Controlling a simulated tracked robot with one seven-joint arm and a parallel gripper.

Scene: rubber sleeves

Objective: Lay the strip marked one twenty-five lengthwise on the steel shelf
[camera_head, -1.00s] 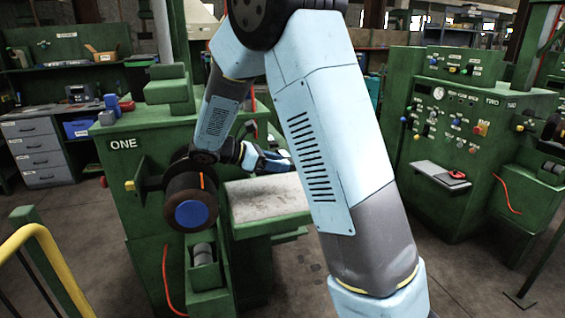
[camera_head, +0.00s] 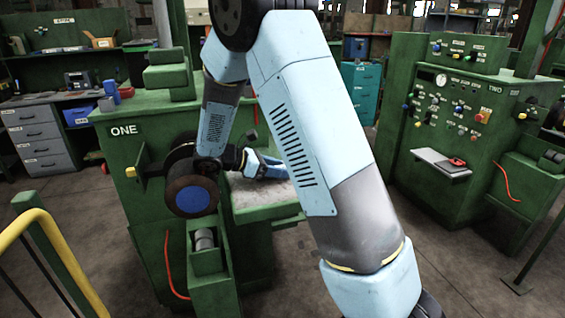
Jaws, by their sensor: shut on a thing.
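My gripper (camera_head: 272,168) is in the middle of the view, at machine ONE (camera_head: 125,160), with its blue fingers pointing right. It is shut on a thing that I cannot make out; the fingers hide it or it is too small. The fingers are low over a flat grey bed (camera_head: 255,198) on the machine's right side. Whether they touch it I cannot tell. A pale shelf (camera_head: 428,158) juts from machine TWO (camera_head: 480,130), with a red item (camera_head: 457,162) on it. No marking of one twenty-five is legible.
A dark roll with a blue hub (camera_head: 192,200) stands left of the bed, close to my wrist. My own arm covers the middle and part of the bed. A yellow rail (camera_head: 40,225) is at the lower left. Bare floor lies between the machines.

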